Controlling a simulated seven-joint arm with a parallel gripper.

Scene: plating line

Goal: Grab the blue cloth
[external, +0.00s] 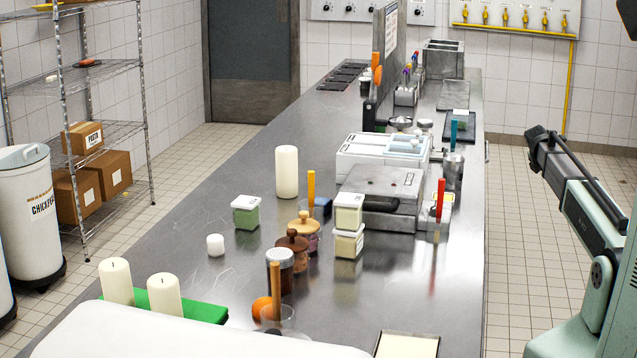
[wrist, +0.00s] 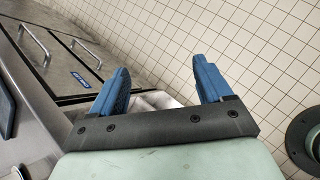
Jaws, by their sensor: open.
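I cannot make out a blue cloth with certainty in either view.
The long steel counter (external: 230,190) carries candles (external: 287,172), lidded tubs (external: 246,212), jars and a grey appliance (external: 380,195). A green board (external: 205,312) lies at the front left. Cabinet doors with handles (wrist: 84,52) show in the wrist view. The floor at right (external: 505,220) is clear.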

